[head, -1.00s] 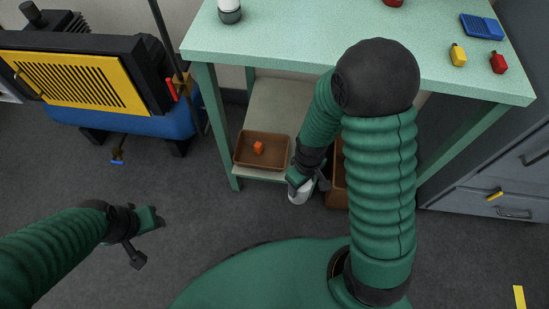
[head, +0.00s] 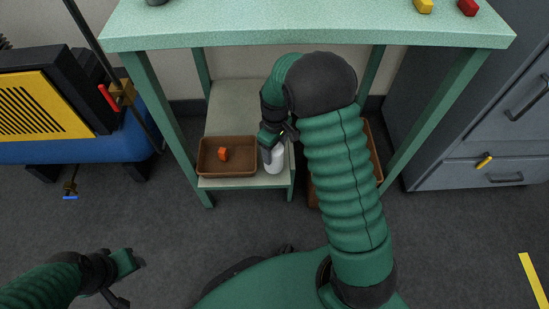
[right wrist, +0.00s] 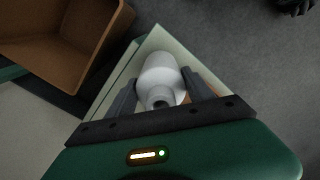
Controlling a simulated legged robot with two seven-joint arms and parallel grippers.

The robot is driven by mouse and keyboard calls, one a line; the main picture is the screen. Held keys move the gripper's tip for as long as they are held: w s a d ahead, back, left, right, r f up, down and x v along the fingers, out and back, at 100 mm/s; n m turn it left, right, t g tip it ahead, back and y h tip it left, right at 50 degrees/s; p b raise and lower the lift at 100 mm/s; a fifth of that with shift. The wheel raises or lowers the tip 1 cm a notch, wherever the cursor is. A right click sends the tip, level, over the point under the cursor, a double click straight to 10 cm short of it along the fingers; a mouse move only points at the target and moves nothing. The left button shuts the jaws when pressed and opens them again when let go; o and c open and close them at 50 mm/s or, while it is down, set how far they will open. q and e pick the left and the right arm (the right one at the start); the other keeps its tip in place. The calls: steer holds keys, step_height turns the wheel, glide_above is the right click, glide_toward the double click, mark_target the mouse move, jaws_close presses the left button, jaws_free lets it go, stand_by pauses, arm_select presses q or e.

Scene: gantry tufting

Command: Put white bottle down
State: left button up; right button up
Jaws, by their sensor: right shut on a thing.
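The white bottle (head: 273,159) is in my right gripper (head: 272,141), at the right end of the low shelf under the green table, just right of a brown tray. In the right wrist view the white bottle (right wrist: 160,80) sits between the two dark fingers of the gripper (right wrist: 160,92), its neck toward the camera. Whether its base touches the shelf (head: 245,183) I cannot tell. My left gripper (head: 125,278) is over the floor at lower left, with nothing seen in it; its finger gap is not clear.
The brown tray (head: 205,172) with an orange block (head: 223,154) stands on the shelf. Another brown bin (head: 374,155) is partly hidden behind my right arm. The green table top (head: 300,30) is above. Grey drawers (head: 460,172) stand at right, a blue and yellow machine (head: 35,112) at left.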

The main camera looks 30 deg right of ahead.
steer(key=f+b, duration=0.1)
steer(key=f, duration=0.2)
steer(key=shift+a+b, duration=0.2)
steer(key=shift+b, duration=0.2)
steer(key=shift+r, duration=0.15)
jaws_close()
arm_select(q)
steer(key=shift+s+x, duration=0.25)
steer(key=shift+x, duration=0.85)
arm_select(e)
steer(key=shift+d, duration=0.15)
steer(key=o, duration=1.7)
jaws_free()
steer(key=shift+c, duration=0.2)
arm_select(q)
steer(key=shift+a+f, duration=0.1)
steer(key=shift+f, duration=0.05)
